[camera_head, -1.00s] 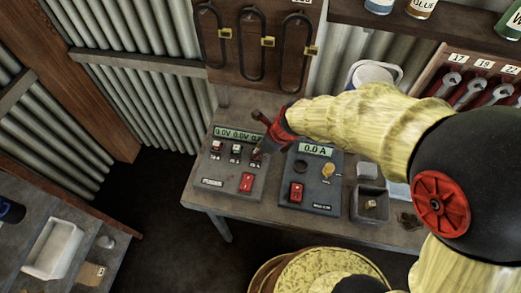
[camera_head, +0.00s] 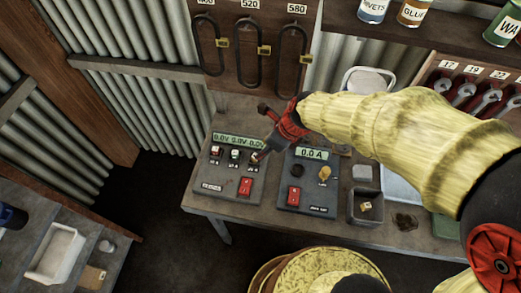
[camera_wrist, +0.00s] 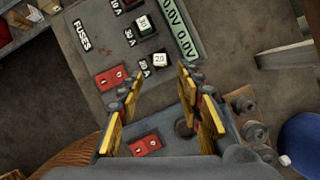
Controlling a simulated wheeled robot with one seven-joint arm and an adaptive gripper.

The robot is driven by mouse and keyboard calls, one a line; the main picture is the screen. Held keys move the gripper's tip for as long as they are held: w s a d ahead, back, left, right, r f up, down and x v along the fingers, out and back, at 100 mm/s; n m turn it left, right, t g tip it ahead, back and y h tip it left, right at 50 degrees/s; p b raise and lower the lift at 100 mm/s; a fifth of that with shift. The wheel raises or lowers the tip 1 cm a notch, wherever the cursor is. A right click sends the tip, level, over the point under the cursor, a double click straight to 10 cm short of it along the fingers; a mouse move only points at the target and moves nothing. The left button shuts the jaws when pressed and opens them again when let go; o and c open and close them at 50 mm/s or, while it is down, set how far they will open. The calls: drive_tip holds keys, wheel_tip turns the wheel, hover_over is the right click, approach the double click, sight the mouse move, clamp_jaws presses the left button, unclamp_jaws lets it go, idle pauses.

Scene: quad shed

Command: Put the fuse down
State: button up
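The fuse panel (camera_head: 226,175) has a row of three fuses below its voltage displays. Two fuses, (camera_head: 215,151) and (camera_head: 235,154), sit on its left and middle. The third, a fuse with a "20" label (camera_wrist: 160,60), sits upright at the row's end nearest my gripper. My gripper (camera_wrist: 159,77) is open, and nothing shows held between its yellow-backed fingers. Its tips point at the third fuse, one on each side in the wrist view. I cannot tell whether they touch it. In the head view my gripper (camera_head: 262,155) partly covers that end of the row.
An ammeter box (camera_head: 322,180) with a red switch stands close right of the panel. Beyond it a grey bin (camera_head: 367,207) holds a small yellowish block. The bench's front edge is close below the panel.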

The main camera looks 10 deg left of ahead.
drive_tip(key=shift+p+v, duration=0.4)
drive_tip(key=shift+v, duration=1.9)
drive_tip(key=s+d+r+n+t+h, duration=0.1)
drive_tip(key=s+d+r+n+h, duration=0.1)
drive_tip(key=s+d+r+n, duration=0.4)
drive_tip(key=s+d+r+n+t+h, duration=0.2)
drive_tip(key=s+d+r+n, duration=0.4)
drive_tip(key=d+n, duration=0.9)
wheel_tip(320, 180, up, 3)
drive_tip(key=shift+d+r+n+t, duration=0.2)
drive_tip(key=shift+n+t, duration=0.1)
drive_tip(key=shift+n, duration=0.9)
drive_tip(key=shift+s+f, duration=0.1)
drive_tip(key=shift+f, duration=0.1)
wheel_tip(320, 180, down, 4)
drive_tip(key=b, duration=0.3)
drive_tip(key=shift+r+b, duration=0.2)
drive_tip(key=shift+b, duration=0.2)
drive_tip(key=shift+r, duration=0.2)
drive_tip(key=shift+c, duration=0.2)
